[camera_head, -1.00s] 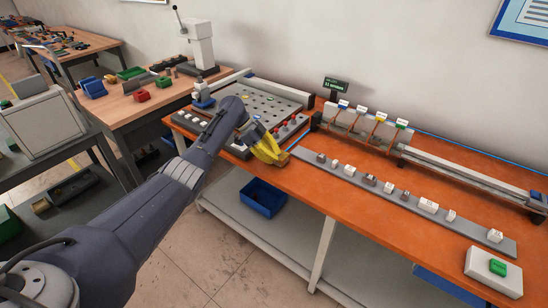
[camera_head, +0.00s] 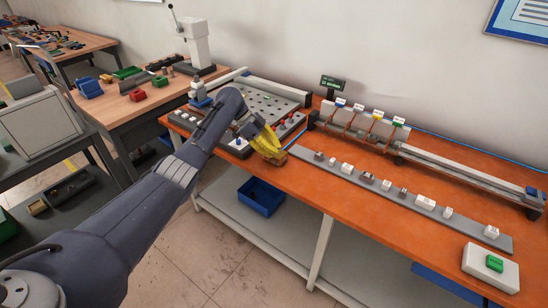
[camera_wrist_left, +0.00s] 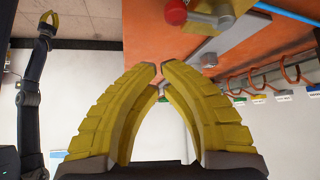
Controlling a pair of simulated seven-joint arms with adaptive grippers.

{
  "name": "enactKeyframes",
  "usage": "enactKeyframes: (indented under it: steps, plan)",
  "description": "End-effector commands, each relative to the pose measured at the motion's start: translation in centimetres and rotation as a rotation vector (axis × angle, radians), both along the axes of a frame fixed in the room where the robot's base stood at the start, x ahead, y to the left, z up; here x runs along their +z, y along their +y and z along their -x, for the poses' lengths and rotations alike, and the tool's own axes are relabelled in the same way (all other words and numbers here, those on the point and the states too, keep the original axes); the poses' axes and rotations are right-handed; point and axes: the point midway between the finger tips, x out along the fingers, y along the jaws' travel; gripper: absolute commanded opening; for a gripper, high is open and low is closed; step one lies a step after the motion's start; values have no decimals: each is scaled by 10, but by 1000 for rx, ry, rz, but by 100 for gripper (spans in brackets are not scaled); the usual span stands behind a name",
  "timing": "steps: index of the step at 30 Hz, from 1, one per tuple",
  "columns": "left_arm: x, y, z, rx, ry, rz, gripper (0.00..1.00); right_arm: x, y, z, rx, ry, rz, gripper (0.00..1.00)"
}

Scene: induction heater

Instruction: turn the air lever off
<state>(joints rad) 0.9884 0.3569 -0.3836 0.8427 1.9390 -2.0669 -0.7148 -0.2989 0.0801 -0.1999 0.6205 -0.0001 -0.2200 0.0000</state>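What looks like the air lever, a red knob (camera_wrist_left: 176,12) by a brass-coloured valve body (camera_wrist_left: 222,12), shows at the top of the left wrist view, cut by the frame edge. My left gripper (camera_wrist_left: 159,67) has yellow fingers with their tips almost together and nothing between them. Its tips are below the knob in that view, apart from it in the picture. In the head view the left gripper (camera_head: 281,158) is over the front edge of the orange table, and I cannot make out the lever there. My right gripper (camera_wrist_left: 48,22) is small and far at the left of the wrist view.
A grey panel with knobs (camera_head: 262,103) lies behind the left gripper. A grey strip with several small blocks (camera_head: 420,202) runs along the orange table (camera_head: 350,205). A rack with copper coils (camera_head: 365,122) stands behind. A blue bin (camera_head: 261,197) sits on the lower shelf.

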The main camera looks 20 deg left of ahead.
Motion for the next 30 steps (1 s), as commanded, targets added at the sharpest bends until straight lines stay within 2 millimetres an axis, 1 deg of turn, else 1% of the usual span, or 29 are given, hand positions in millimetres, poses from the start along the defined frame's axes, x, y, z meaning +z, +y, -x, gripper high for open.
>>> enactKeyframes:
  steps: [1, 6, 12, 18, 30]
  plan:
    - [8, 6, -3, 1, -2, -1, 0, 0, 0, 1, 0, 1, 0, 0]
    - [27, 20, -11, 0, -3, -1, 0, 0, 0, 1, 0, 1, 0, 0]
    - [41, 31, -16, -1, -1, -1, 0, 0, 0, 1, 0, 1, 0, 0]
    - [46, 35, -18, -1, -1, 0, 0, 0, 0, 1, 0, 1, 0, 0]
    - [47, 36, -18, -1, -1, 0, 0, 0, 0, 2, 0, 2, 0, 0]
